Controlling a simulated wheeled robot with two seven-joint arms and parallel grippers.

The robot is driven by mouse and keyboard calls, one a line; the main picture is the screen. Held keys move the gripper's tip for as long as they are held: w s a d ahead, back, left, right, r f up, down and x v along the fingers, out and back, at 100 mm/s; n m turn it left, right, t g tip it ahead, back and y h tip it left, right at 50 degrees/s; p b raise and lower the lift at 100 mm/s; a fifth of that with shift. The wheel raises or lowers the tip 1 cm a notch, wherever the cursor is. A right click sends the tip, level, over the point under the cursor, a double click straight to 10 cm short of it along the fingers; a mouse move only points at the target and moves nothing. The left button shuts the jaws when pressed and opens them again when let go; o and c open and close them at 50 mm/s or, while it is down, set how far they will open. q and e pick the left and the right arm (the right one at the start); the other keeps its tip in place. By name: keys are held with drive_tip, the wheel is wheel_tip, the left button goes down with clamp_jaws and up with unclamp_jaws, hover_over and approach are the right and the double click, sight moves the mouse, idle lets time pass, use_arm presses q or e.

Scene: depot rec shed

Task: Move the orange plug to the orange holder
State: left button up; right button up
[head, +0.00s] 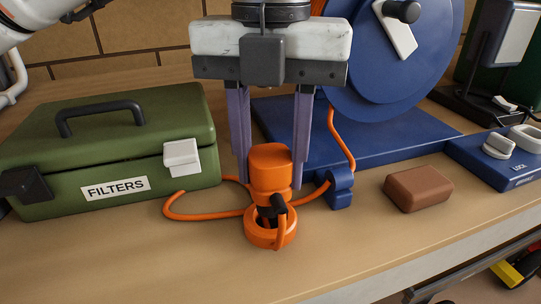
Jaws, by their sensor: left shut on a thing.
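The orange plug (269,166) stands upright at the middle of the bench, between the fingers of my left gripper (270,182), which is shut on it. The orange holder (264,236) is a ring-shaped piece on the bench directly below the plug. The plug's lower end is at the holder's opening; I cannot tell how deep it sits. A black part (273,208) and a short orange piece show at the front, between plug and holder. An orange cord (187,215) loops left on the bench and also runs up to the blue reel. My right gripper is not in view.
A green FILTERS case (115,150) stands left. A blue cord reel (395,60) on a blue base is behind right. A small blue clip (341,188) stands right of the plug, near a brown block (418,188). A blue LOCK panel (510,170) is far right. The front bench is clear.

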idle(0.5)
use_arm(q)
drive_tip(key=shift+f+b, duration=1.2)
drive_tip(key=shift+f, duration=0.3)
drive_tip(key=o, duration=1.1)
